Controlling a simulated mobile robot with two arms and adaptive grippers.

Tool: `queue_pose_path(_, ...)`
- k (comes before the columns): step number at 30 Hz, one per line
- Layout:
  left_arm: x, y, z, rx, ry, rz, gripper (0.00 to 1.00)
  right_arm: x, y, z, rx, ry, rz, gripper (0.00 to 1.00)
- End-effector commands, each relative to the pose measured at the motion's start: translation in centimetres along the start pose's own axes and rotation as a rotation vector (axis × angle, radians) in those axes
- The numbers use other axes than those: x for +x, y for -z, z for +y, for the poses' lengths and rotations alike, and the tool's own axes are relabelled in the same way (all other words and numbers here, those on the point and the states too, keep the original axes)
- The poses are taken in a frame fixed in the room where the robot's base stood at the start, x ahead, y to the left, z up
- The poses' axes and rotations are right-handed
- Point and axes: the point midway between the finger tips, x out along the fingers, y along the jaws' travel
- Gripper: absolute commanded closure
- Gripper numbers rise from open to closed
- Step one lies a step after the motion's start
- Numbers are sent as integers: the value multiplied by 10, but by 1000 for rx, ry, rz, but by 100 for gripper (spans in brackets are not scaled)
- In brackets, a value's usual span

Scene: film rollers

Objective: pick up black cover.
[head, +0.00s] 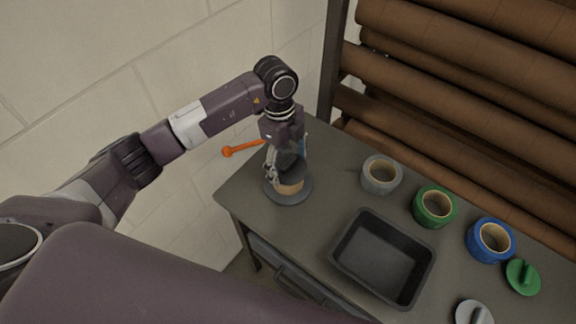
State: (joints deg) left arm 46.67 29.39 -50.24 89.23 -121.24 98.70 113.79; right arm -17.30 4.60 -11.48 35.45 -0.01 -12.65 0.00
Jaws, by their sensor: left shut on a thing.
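My left gripper (287,172) reaches down at the back left of the table. It is shut on a dark piece, which looks like the black cover (290,161), just above a tan core (291,189). The core stands on a dark round base (301,197). The fingers hide much of the cover, so I cannot tell whether it touches the core. My right gripper is not in view.
A black tray (345,262) sits on the grey table (330,175). Grey (370,183), green (424,214) and blue (480,250) rolls stand to the right. A green cover (522,277) and a grey cover (473,314) lie at the right. An orange handle (242,149) shows behind the gripper.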

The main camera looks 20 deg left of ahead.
Motion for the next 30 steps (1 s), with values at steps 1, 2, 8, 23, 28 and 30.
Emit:
queue_pose_path(1,-6,0,-1,1,5,-1,51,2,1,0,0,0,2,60)
queue_pose_path(2,-10,1,-1,2,5,-2,51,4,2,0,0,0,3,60)
queue_pose_path(8,-54,6,-2,3,9,-4,51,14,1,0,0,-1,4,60)
queue_pose_path(23,-175,20,0,0,3,-4,51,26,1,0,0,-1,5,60)
queue_pose_path(28,-188,22,0,0,1,-3,51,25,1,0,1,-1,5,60)
queue_pose_path(30,-192,23,0,0,1,-2,51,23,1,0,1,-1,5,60)
